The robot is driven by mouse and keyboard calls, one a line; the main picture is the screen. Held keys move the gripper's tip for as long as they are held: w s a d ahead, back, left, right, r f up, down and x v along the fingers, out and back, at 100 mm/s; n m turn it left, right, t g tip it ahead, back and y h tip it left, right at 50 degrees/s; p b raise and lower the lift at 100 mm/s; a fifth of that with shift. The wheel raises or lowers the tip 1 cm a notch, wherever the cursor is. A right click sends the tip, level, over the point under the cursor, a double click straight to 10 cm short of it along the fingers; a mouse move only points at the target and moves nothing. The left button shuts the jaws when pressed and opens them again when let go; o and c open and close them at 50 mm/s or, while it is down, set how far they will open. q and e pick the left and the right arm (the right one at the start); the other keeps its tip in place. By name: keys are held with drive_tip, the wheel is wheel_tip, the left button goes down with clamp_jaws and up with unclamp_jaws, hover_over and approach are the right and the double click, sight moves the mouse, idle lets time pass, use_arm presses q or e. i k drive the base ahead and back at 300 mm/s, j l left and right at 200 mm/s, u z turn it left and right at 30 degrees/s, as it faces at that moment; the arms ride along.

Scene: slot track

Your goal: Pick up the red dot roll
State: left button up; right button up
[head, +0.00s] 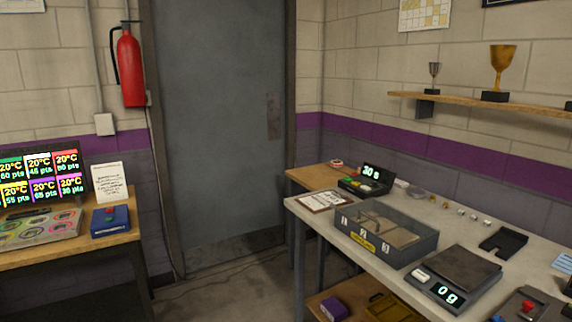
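A small red and pale round thing (336,163) lies at the back of the wooden table beyond the grey bench. It may be the red dot roll, but it is too small to tell for certain. Neither of my grippers is in view.
The grey bench (322,215) holds a clipboard (327,201), a grey divided box (402,252), a scale reading 0 g (436,289) and small parts. A left table has a display (41,176) and blue button box (110,226). Floor (232,285) between is clear.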

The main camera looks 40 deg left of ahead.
sight(341, 163)
drive_tip(key=u, duration=1.1)
drive_tip(key=i+j+u, duration=0.2)
drive_tip(key=i+u, duration=0.15)
drive_tip(key=i, duration=0.3)
drive_tip(key=i+u, duration=0.35)
drive_tip(key=i, duration=0.3)
drive_tip(key=i+j+u, duration=0.15)
drive_tip(key=i, duration=1.75)
drive_tip(key=i+z, duration=0.7)
drive_tip(key=z, duration=0.2)
drive_tip(key=i+j+z, duration=0.15)
drive_tip(key=i+z, duration=0.15)
drive_tip(key=z, duration=0.15)
drive_tip(key=i+j+z, duration=0.3)
drive_tip(key=z, duration=0.15)
